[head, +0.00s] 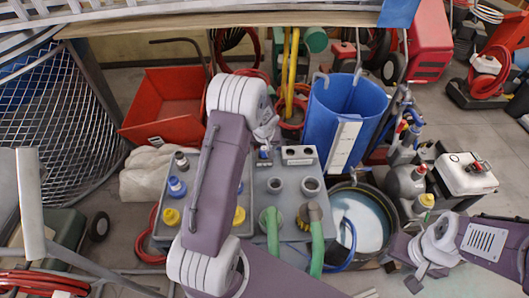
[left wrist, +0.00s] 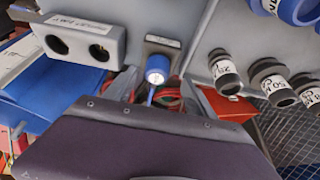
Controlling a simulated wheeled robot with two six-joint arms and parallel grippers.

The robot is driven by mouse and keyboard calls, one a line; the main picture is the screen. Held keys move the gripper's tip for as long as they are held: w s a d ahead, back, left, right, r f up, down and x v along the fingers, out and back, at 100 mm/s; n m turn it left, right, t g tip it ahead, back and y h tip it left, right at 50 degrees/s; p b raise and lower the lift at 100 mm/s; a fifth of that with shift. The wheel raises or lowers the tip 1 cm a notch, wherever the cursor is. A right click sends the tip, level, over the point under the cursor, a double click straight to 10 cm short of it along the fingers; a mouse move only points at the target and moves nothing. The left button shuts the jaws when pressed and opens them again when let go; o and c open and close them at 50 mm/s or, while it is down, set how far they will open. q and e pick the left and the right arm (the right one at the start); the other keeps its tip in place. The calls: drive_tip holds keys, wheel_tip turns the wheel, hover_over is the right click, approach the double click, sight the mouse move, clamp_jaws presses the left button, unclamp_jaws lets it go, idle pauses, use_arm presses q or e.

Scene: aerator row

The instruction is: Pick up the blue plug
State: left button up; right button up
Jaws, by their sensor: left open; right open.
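A small blue plug (head: 264,152) stands in a grey holder on the grey bench top in the head view. In the left wrist view the blue plug (left wrist: 157,68) has a pale end and shows between my fingers. My left gripper (head: 266,131) is open and empty, just beyond the plug in the head view. In the left wrist view the left gripper's (left wrist: 160,92) fingers lie either side of the plug with gaps; I cannot tell whether either touches it. My right gripper (head: 412,270) is open and empty at the lower right, far from the plug.
A two-hole grey block (head: 298,155) stands close beside the plug. Blue-capped (head: 177,187) and yellow-capped (head: 171,217) pieces stand left on the bench. Green hoses (head: 271,230) rise in front. A blue bin (head: 345,105) and a water tub (head: 372,225) stand to the right.

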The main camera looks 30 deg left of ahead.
sight(264, 148)
use_arm(q)
drive_tip(key=x, duration=0.4)
drive_tip(key=shift+w+f+p, duration=0.1)
drive_tip(key=shift+w+p, duration=0.2)
drive_tip(key=shift+w+f, duration=0.2)
drive_tip(key=shift+f, duration=0.1)
drive_tip(key=shift+r, duration=0.1)
drive_tip(key=c, duration=1)
clamp_jaws()
drive_tip(key=shift+r, duration=0.35)
drive_tip(key=r, duration=0.2)
drive_tip(key=d+r, duration=0.1)
drive_tip(key=r, duration=0.1)
drive_tip(key=shift+w, duration=0.25)
drive_tip(key=w+d+r, duration=0.4)
drive_tip(key=d+r, duration=0.2)
drive_tip(key=d, duration=0.3)
drive_tip(key=shift+w+d+b, duration=0.2)
drive_tip(key=shift+d+b, duration=0.1)
drive_tip(key=shift+b, duration=0.05)
